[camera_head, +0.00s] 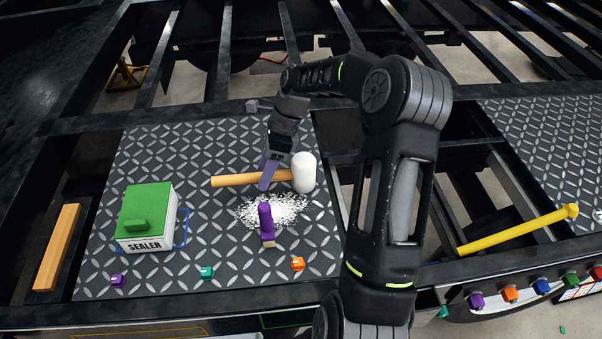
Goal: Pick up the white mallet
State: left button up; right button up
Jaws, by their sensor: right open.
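The white mallet has a round white head (304,172) and a light wooden handle (235,180). It lies across the diamond-patterned plate (165,265), head to the right. My right gripper (268,182) reaches down over the handle just left of the head. It is open, and a purple finger crosses in front of the handle. Whether the fingers touch the handle is not clear. The gripper covers a short part of the handle. My left gripper is out of view.
A green-lidded SEALER box (147,221) stands left. Small coloured knobs (207,272) line the front. A wooden bar (57,247) lies far left; a yellow bar (520,229) lies right.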

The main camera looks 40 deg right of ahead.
grip_shut()
dwell(0.6)
dwell(0.9)
